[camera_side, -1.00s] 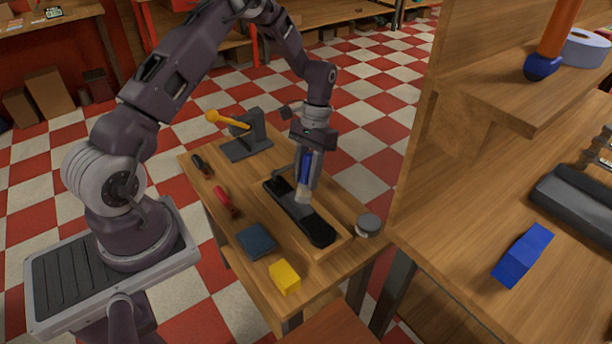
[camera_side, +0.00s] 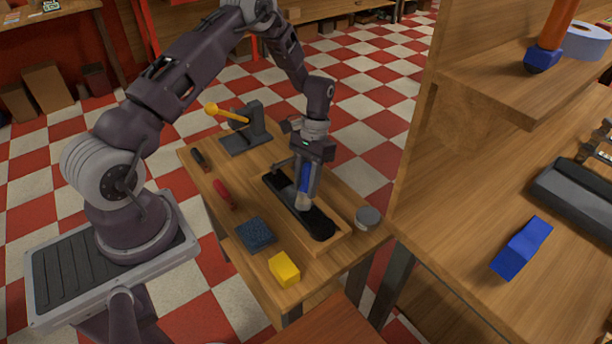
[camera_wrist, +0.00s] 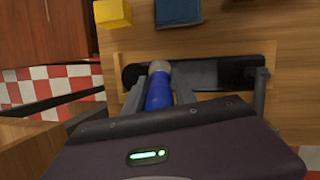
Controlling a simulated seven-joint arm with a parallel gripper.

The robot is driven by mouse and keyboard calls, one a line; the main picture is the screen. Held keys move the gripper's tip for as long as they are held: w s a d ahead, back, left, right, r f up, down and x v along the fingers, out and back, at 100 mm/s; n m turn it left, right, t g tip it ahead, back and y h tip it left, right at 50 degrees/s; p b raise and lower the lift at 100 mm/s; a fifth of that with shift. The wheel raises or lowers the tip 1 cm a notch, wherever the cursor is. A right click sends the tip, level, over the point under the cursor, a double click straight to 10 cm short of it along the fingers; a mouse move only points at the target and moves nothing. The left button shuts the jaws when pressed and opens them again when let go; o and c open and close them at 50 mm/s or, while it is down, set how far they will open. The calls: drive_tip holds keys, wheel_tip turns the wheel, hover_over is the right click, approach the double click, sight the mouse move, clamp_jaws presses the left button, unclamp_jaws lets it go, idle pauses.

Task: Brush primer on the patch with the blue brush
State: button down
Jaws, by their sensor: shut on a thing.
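My gripper (camera_side: 306,178) is shut on the blue brush and holds it upright with its pale head pointing down. The blue brush (camera_side: 304,188) is over the middle of a long black part (camera_side: 319,224) that lies on a wooden board (camera_side: 330,244). The bristles look at or very near the black surface; I cannot tell if they touch. In the wrist view the blue handle (camera_wrist: 158,92) sits between the fingers, its tip over the black part (camera_wrist: 205,74). I cannot make out a separate patch on the black part. A round grey-lidded tin (camera_side: 368,217) stands beside the board's right end.
A dark blue square pad (camera_side: 255,234) and a yellow block (camera_side: 284,269) lie at the front of the table. A red-handled tool (camera_side: 223,194) and a dark-handled tool (camera_side: 200,159) lie at its left. A grey stand with a yellow-tipped rod (camera_side: 243,135) is behind.

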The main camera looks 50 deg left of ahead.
sight(306, 171)
drive_tip(key=shift+f, duration=0.45)
drive_tip(key=shift+a+f, duration=0.5)
drive_tip(key=shift+a, duration=4.9)
drive_tip(key=shift+d, duration=5.45)
drive_tip(key=shift+r, duration=4)
